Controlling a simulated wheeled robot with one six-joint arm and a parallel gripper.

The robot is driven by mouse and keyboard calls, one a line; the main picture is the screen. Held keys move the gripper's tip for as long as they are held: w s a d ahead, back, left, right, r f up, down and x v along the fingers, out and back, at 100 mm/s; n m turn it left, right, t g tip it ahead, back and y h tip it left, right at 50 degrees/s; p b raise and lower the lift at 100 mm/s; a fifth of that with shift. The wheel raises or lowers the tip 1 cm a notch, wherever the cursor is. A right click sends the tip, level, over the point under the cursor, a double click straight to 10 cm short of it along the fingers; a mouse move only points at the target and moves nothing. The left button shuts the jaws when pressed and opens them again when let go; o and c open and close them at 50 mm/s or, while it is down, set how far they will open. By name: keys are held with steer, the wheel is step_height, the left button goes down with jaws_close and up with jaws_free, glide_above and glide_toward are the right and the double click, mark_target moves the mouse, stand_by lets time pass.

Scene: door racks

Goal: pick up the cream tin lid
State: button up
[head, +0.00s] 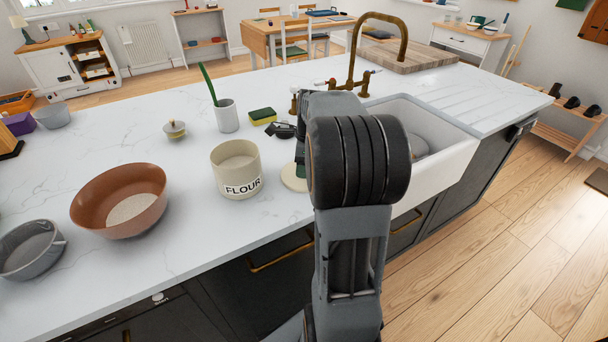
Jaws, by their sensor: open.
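The cream tin lid (293,178) is a flat pale disc lying on the white worktop, right of the cream FLOUR tin (236,169). Its right side is hidden behind my arm. The tin stands upright and has no lid on it. My gripper (301,172) is mostly hidden behind my own arm; a dark part of it shows at the lid's far right side. It is open, and the lid appears to rest on the worktop. I cannot tell whether the fingers touch the lid.
A terracotta bowl (121,200) and a grey pan (31,249) stand to the left. Behind are a small knobbed lid (174,129), a white cup (227,116) with a green stem and a sponge (262,116). A white sink (446,162) lies to the right.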

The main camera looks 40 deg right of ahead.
steer(key=shift+f, duration=0.45)
steer(key=shift+c, duration=0.5)
steer(key=c, duration=0.9)
